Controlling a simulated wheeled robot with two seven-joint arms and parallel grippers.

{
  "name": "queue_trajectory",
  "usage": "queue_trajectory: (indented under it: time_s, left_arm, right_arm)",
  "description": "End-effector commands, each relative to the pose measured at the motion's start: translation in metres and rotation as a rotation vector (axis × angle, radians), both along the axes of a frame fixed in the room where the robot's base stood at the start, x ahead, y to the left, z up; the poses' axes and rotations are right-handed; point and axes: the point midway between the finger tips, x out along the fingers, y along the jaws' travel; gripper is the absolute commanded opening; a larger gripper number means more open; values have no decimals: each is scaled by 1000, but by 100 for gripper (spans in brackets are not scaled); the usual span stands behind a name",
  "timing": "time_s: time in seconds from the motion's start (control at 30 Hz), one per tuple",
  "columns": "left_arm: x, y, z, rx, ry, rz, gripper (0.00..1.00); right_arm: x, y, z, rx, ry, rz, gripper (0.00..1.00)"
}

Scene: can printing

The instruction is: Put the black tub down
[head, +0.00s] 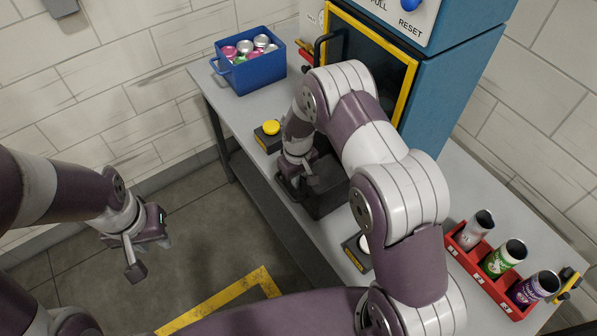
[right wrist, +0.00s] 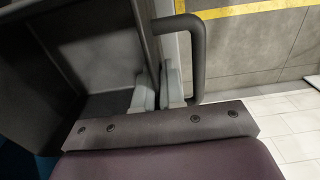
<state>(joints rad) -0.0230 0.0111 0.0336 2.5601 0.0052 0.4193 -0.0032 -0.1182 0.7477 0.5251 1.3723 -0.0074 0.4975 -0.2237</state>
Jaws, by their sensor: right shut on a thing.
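The black tub (head: 326,189) is on or just above the grey table, near its front edge; whether its base touches the top cannot be told. My right gripper (head: 291,178) is at the tub's left end in the head view, partly hidden by my arm. In the right wrist view, its pale fingers (right wrist: 160,88) are closed at the tub's wall (right wrist: 144,45), beside the looped handle (right wrist: 200,50). The tub's inside looks empty where it shows. My left gripper (head: 140,255) hangs over the floor, away from the table; its finger gap is not clear.
A blue bin of cans (head: 255,75) stands at the table's far end. A yellow button (head: 271,127) sits left of the tub. A blue machine (head: 450,110) with a yellow-framed door stands behind. A red rack (head: 474,266) with three cans is at right.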

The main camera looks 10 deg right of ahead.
Motion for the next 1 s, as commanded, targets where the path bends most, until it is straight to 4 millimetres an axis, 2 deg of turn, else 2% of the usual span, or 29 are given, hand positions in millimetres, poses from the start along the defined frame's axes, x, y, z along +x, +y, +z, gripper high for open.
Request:
queue_trajectory:
  time_s: [0.03, 0.37, 0.4, 0.47, 0.8, 0.87, 1.0]
  left_arm:
    - [0, 0, 9, 0, -1, 0, 34]
    - [0, 0, 1, 0, 0, 0, 34]
    - [0, 0, 1, 0, 0, 0, 34]
    - [0, 0, 2, 0, 0, 0, 34]
    - [0, 0, 7, 0, 0, 0, 34]
    - [0, 0, 1, 0, -1, 0, 34]
    - [0, 0, -13, 0, 0, 0, 34]
  right_arm:
    - [1, -1, 4, 0, -2, 0, 0]
    - [2, -1, -5, 0, -3, 0, 0]
    - [1, -1, -5, 0, -2, 0, 15]
    - [1, -1, -4, 0, -2, 0, 34]
    - [2, -1, 2, 0, -3, 0, 34]
    - [2, -1, 4, 0, -4, -1, 34]
    - [3, -1, 29, 1, -8, 0, 34]
